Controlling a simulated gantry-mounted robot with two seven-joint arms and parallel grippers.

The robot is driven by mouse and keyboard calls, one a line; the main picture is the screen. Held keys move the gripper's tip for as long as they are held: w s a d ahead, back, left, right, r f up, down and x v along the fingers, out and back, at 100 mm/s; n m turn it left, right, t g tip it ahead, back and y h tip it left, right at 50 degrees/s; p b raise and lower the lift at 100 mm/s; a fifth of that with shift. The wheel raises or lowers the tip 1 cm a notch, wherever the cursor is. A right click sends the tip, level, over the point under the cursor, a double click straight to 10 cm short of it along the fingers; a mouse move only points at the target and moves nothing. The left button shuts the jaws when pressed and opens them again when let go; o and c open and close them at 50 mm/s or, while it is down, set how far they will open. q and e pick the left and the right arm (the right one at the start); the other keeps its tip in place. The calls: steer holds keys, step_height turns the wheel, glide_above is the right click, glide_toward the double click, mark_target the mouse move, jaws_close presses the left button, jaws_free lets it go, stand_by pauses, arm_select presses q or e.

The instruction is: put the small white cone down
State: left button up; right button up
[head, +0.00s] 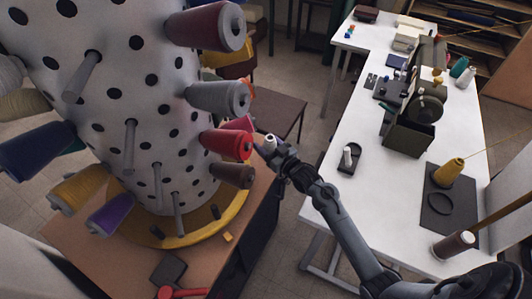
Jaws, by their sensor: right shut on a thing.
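My right gripper (273,148) is shut on a small white cone (270,140). It holds the cone in the air beside the tall white drum with black holes (150,110), close to the red cone (227,143) on a peg. The fingers partly hide the cone. A similar small white piece (347,153) stands upright in a dark holder (351,168) on the white table (330,205). My left gripper is not in view.
Some pegs are bare, such as one (129,145).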

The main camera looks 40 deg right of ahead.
steer(key=shift+f+b, duration=0.6)
steer(key=shift+f, duration=1.45)
steer(key=shift+w+f, duration=0.1)
steer(key=o, duration=1.1)
steer(key=shift+c, duration=0.2)
steer(key=shift+s, duration=0.5)
steer(key=s+p, duration=0.1)
steer(key=s, duration=0.5)
steer(key=shift+s+p, duration=0.3)
steer(key=shift+r, duration=0.2)
